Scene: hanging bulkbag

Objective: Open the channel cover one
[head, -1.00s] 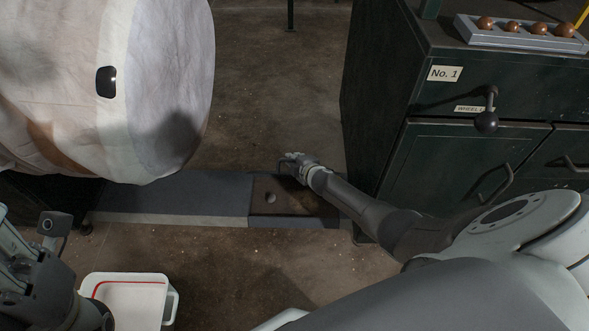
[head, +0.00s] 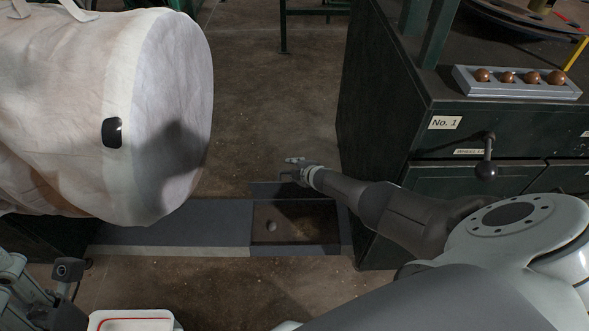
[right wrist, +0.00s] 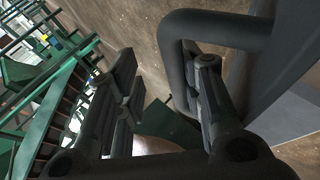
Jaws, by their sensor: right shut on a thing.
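The channel (head: 165,248) runs along the floor between the white bag and the dark cabinet. Its right section is an open recess (head: 290,237) with a small round knob-like thing inside. Along the recess's far edge the channel cover (head: 265,188) shows as a narrow grey plate, raised and tilted. My right gripper (head: 295,168) is above the cover's far side.
The big white bag (head: 80,110) hangs at left. A white tray (head: 135,320) lies at the bottom. Floor behind the channel is clear.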

